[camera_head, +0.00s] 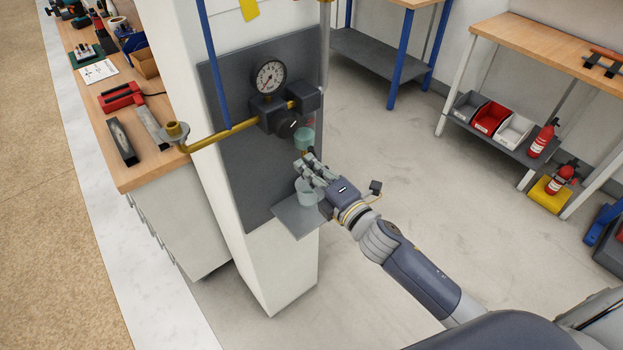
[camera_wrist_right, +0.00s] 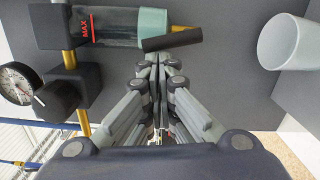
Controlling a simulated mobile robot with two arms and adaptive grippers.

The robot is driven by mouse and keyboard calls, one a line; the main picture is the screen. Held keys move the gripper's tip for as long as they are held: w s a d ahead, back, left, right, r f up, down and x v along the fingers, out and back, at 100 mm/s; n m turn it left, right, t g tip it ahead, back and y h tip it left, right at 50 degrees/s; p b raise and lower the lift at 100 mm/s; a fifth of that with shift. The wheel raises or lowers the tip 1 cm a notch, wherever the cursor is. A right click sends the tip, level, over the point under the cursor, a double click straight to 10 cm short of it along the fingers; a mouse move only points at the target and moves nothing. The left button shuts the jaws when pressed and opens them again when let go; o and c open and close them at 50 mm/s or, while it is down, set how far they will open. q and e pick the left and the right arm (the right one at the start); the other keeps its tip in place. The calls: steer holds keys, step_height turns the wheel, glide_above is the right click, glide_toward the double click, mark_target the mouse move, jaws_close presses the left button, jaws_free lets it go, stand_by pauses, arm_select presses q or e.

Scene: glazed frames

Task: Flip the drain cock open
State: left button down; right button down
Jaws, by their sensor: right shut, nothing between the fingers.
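The filter bowl (camera_head: 304,136) hangs under the regulator on the pillar panel; it also shows in the right wrist view (camera_wrist_right: 120,25), clear with a red MAX mark and a pale green end. The drain cock is a dark lever bar (camera_wrist_right: 172,40) across a brass stem (camera_wrist_right: 184,30) at that end. My right gripper (camera_head: 304,162) is just below the bowl, shut and empty. In the right wrist view its fingertips (camera_wrist_right: 158,58) are right beside the lever; I cannot tell whether they touch. In the head view the fingers hide the lever. My left gripper is not in view.
A pale cup (camera_head: 306,192) stands on a small grey shelf (camera_head: 291,218) under the gripper; it also shows in the right wrist view (camera_wrist_right: 291,42). A gauge (camera_head: 269,76) and brass pipe (camera_head: 210,140) are beside the regulator. Floor right of the pillar is clear.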

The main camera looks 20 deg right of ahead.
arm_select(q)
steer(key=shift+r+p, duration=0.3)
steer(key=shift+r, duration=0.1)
arm_select(e)
steer(key=shift+w+d+r+m, duration=0.1)
steer(key=shift+d+r+m, duration=0.15)
steer(key=shift+r+m, duration=0.05)
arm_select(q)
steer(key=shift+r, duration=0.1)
arm_select(e)
steer(key=shift+d, duration=0.1)
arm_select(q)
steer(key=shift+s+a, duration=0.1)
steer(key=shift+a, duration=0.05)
